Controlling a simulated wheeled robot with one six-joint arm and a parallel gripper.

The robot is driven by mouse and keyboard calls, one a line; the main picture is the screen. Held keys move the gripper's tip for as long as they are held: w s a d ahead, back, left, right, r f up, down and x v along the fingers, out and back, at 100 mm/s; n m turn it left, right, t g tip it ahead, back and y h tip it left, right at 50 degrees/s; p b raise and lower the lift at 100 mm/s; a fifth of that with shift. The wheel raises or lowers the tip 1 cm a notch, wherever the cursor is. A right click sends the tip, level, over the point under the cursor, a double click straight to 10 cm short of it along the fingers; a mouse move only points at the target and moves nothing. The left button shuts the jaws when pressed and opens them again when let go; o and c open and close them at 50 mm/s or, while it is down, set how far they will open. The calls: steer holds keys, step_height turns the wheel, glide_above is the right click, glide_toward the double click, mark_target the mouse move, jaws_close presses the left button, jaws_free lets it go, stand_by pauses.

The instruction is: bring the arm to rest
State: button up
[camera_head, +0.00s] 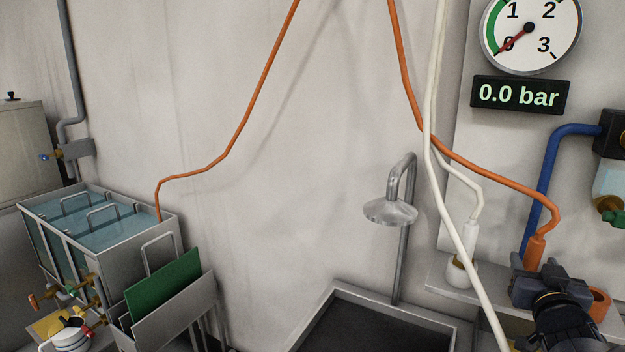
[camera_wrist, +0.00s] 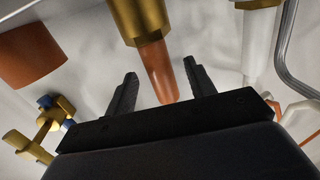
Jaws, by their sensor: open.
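My gripper (camera_head: 545,287) is at the lower right of the head view, by a grey shelf (camera_head: 452,279). An orange hose end (camera_head: 535,252) stands upright just behind it. In the wrist view my gripper (camera_wrist: 160,69) is open, its two black fingers spread apart. A brass fitting with an orange tip (camera_wrist: 163,85) shows between the fingers. I see a gap on each side of the tip, and I cannot tell how deep it sits between them.
A white hose end (camera_head: 470,236) with a brass collar stands left of my gripper. An orange cup-like part (camera_head: 600,303) is at its right. A blue pipe (camera_head: 548,185) rises behind. A sink (camera_head: 335,300) and shower head (camera_head: 391,211) are in the middle, tanks (camera_head: 135,243) at left.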

steer(key=v, duration=0.6)
steer(key=x, duration=1)
steer(key=shift+w+d+r, duration=0.1)
steer(key=shift+w+r, duration=0.2)
steer(key=shift+w, duration=0.05)
step_height(320, 180, up, 6)
steer(key=p, duration=0.5)
steer(key=shift+p, duration=0.3)
steer(key=shift+s, duration=0.1)
